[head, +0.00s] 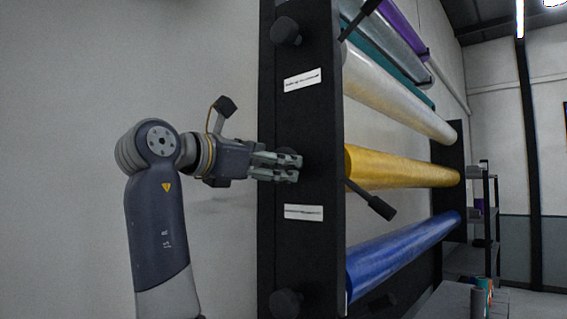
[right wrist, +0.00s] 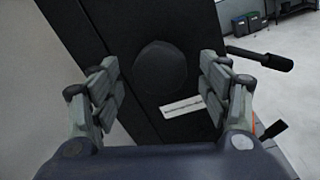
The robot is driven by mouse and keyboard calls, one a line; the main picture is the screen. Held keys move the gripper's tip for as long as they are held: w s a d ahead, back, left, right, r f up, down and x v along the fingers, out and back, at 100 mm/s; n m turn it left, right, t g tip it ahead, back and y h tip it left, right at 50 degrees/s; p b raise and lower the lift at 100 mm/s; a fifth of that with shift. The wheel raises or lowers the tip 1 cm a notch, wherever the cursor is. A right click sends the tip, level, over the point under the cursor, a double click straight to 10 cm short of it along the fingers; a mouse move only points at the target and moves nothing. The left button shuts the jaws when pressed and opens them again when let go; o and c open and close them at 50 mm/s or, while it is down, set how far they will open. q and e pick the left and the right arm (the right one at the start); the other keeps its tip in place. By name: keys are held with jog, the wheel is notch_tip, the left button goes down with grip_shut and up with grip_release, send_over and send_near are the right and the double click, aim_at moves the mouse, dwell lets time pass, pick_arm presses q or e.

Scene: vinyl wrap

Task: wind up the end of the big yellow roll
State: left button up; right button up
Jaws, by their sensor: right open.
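The big yellow roll (head: 400,170) lies across the rack, its near end against the black side panel (head: 308,125). A dark round knob (right wrist: 160,68) sits on the panel's outer face, level with the roll in the head view. My right gripper (head: 288,167) is at this knob, with its fingers partly covering it. In the right wrist view the gripper (right wrist: 160,88) is open, its fingers on either side of the knob with gaps visible. A black crank handle (head: 372,200) sticks out beside the yellow roll's near end. My left gripper is not in view.
A blue roll (head: 402,255) lies below; a clear roll (head: 395,95) and others are above. More knobs (head: 286,31) and white labels (head: 303,212) are on the panel. Another black handle (head: 362,18) juts out at the top. Shelves (head: 485,210) stand beyond the rack.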

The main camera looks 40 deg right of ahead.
jog(key=s+a, duration=0.1)
jog(key=a, duration=0.6)
jog(key=shift+a, duration=0.4)
